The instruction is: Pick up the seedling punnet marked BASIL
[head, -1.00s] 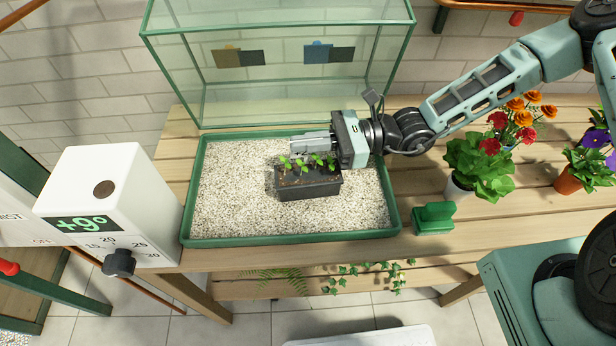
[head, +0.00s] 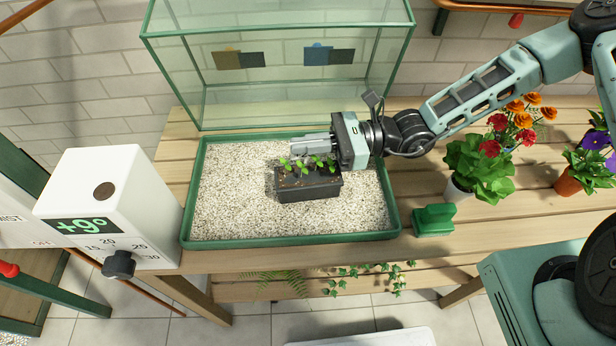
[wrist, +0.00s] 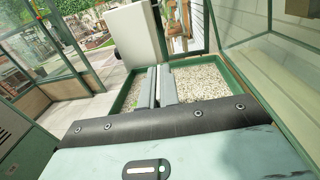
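A black seedling punnet (head: 310,188) with small green seedlings sits on pale gravel in a green-rimmed tray (head: 290,240). No BASIL marking can be read on it. My gripper (head: 296,145) reaches in from the right, its fingers pointing left, above and just behind the punnet in the head view. In the wrist view the two grey fingers (wrist: 158,70) lie side by side with almost no gap and nothing visible between them. A bit of green leaf (wrist: 134,103) shows left of the fingers there; the punnet's body is hidden.
A glass case (head: 280,60) stands behind the tray. A white box with a dial (head: 110,205) is at left. A small green block (head: 433,220) and potted flowers (head: 485,165) stand on the bench at right. Bare gravel (head: 235,190) lies left of the punnet.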

